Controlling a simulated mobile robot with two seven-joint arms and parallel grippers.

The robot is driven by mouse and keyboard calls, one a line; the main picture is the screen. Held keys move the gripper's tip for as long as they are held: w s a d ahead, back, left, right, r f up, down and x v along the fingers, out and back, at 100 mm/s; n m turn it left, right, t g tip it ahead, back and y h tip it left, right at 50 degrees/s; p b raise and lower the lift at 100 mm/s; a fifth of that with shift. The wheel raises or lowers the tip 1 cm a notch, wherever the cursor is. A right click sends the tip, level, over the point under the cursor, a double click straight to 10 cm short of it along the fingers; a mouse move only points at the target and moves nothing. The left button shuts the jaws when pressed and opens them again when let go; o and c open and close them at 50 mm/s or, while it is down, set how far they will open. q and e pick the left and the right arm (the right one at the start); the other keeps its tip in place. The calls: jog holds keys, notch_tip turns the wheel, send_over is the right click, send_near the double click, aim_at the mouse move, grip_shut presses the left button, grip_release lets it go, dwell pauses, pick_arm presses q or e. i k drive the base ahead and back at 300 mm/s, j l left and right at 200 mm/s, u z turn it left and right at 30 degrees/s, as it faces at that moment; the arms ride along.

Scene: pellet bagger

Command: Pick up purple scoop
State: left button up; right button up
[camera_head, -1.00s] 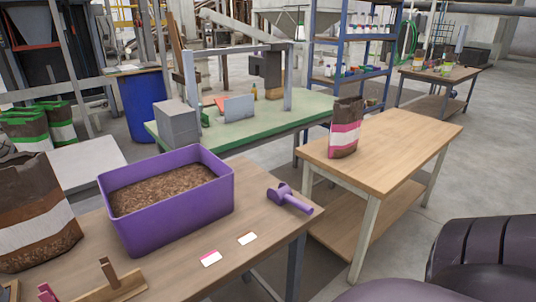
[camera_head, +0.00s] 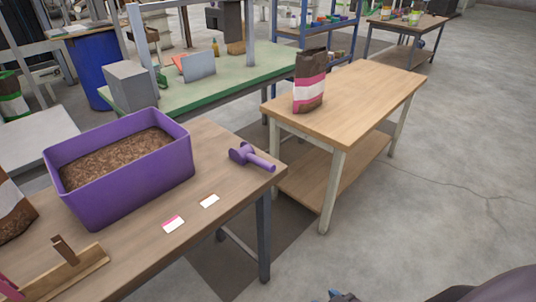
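The purple scoop (camera_head: 251,157) lies on the brown wooden table (camera_head: 225,147) near its right corner. Its bowl is toward the left and its handle points right, toward the table edge. It is just right of the purple bin (camera_head: 135,178), apart from it, and nothing touches it. The bin holds brown pellets (camera_head: 118,158). I cannot make out either gripper's fingers. A dark rounded part of my own body shows at the bottom right, and a small blue and dark piece at the bottom edge is too cut off to identify.
Two small cards (camera_head: 174,225) lie in front of the bin. A wooden holder (camera_head: 68,275) stands at the table's lower left. A second wooden table (camera_head: 365,95) to the right carries a brown and pink bag (camera_head: 309,84). The floor (camera_head: 440,190) at right is clear.

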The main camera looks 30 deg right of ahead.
aim_at(246, 154)
jog(key=z, duration=0.65)
jog(key=u, duration=1.65)
jog(key=z, duration=1.65)
jog(key=l+u, duration=0.1)
jog(key=u, duration=0.45)
jog(key=i+l+u, duration=0.25)
jog(key=l, duration=0.15)
jog(key=l+u, duration=0.3)
jog(key=l, duration=0.1)
